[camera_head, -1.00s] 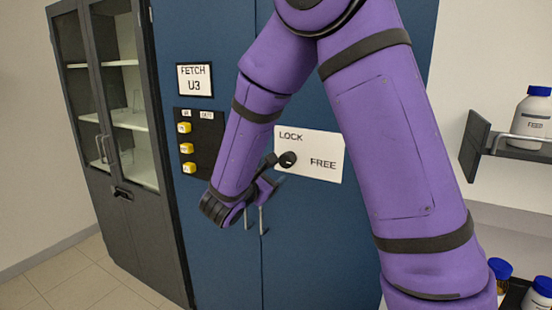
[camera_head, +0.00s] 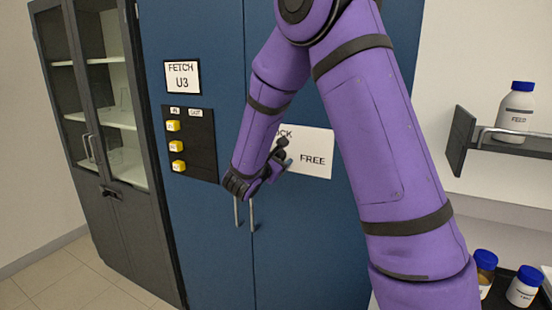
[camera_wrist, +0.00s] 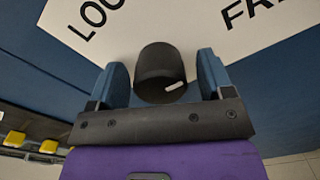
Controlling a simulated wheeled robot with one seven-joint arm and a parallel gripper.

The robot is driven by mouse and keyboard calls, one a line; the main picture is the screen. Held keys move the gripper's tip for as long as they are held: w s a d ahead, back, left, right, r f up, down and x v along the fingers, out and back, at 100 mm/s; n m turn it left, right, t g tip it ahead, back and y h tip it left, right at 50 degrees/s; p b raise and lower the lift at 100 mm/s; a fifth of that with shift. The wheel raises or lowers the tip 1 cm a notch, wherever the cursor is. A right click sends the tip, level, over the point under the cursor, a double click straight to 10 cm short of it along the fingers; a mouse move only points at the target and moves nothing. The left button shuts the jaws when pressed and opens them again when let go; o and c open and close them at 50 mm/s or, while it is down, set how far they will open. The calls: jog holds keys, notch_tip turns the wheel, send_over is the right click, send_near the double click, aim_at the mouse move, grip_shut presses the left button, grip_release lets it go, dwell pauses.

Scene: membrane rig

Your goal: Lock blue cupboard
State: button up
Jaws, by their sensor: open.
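The blue cupboard (camera_head: 205,240) stands shut in the head view, with two grey door handles (camera_head: 252,212). A white plate (camera_head: 318,170) on its right door reads LOCK at left and FREE at right; my arm partly covers LOCK. In the wrist view, a black round knob (camera_wrist: 158,65) with a short white mark sits on this plate (camera_wrist: 205,25), between the two words. My gripper (camera_wrist: 163,76) is open, with one blue finger on each side of the knob; contact cannot be told. In the head view, my gripper (camera_head: 279,160) hides the knob.
A dark panel (camera_head: 203,150) with yellow blocks (camera_head: 176,146) and a FETCH U3 sign (camera_head: 182,77) are left of my arm. A grey glass-door cabinet (camera_head: 130,215) stands further left. A shelf (camera_head: 520,143) with a FEED bottle (camera_head: 515,108) is at right.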

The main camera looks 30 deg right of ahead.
jog(key=shift+c, duration=0.5)
jog(key=c, duration=0.8)
jog(key=shift+n, duration=0.4)
jog(key=n, duration=0.3)
jog(key=shift+n, duration=0.3)
jog(key=n, duration=0.4)
jog(key=shift+n, duration=0.3)
jog(key=n, duration=0.4)
jog(key=shift+n, duration=0.3)
jog(key=shift+n+t, duration=0.3)
jog(key=shift+n, duration=2)
